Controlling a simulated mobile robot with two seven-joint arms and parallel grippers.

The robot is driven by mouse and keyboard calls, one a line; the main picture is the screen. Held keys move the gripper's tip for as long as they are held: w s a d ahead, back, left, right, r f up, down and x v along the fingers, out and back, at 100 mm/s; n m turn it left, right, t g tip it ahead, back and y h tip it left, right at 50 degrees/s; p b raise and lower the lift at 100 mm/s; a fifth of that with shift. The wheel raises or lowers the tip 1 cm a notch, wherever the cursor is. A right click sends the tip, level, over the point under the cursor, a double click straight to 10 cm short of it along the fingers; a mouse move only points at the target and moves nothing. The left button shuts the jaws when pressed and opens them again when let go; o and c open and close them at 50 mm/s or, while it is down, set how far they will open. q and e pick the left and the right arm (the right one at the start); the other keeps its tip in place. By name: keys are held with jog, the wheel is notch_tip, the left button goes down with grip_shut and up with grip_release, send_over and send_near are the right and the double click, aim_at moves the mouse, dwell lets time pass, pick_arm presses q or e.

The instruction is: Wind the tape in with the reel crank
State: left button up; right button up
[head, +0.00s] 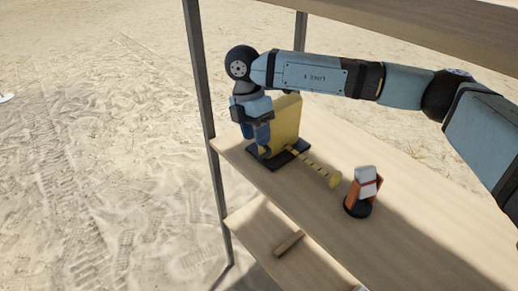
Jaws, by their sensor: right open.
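The yellow reel case (288,121) stands upright on a black base plate (292,156) near the left end of the wooden shelf. My right gripper (262,150) points down at the near left side of the case, open. It covers that side, and I cannot make out the crank or whether the fingers touch anything. My left gripper is not in view.
An orange and white object (365,183) on a round black base stands right of the tape's end. The shelf (430,235) is bare at front right. A dark post (203,85) rises at the left corner. A lower shelf (262,228) holds a small wooden piece (289,243).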

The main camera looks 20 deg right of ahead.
jog(key=x, duration=0.5)
grip_shut()
